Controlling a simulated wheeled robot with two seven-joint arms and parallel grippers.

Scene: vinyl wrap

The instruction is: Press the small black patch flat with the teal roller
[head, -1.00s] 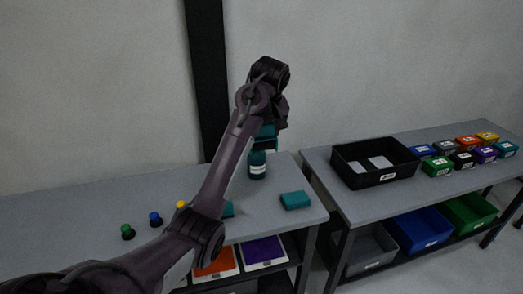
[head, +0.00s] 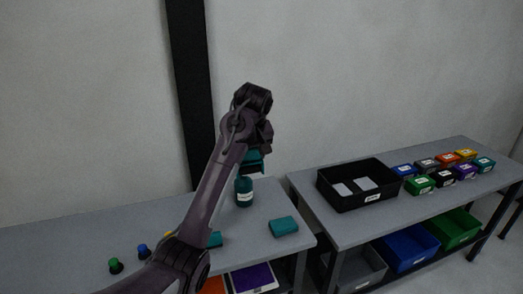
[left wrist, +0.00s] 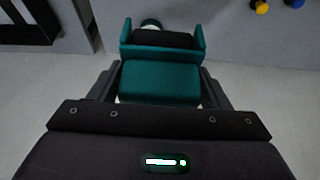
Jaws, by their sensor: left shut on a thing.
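My left gripper (head: 259,143) is shut on the teal roller (head: 252,161), above the back of the left table. In the left wrist view the roller's teal handle (left wrist: 160,83) sits between the fingers, and its black cylinder (left wrist: 162,40) lies in a teal frame beyond them. In the head view the roller is just above a teal bottle (head: 245,193) with a white label; I cannot tell whether they touch. I cannot make out the small black patch in either view. My right gripper is not in view.
A teal block (head: 284,227) lies near the left table's right end. Green (head: 116,266) and blue (head: 143,251) knobs stand at its left. The right table holds a black tray (head: 374,199) and several coloured boxes. A gap separates the tables.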

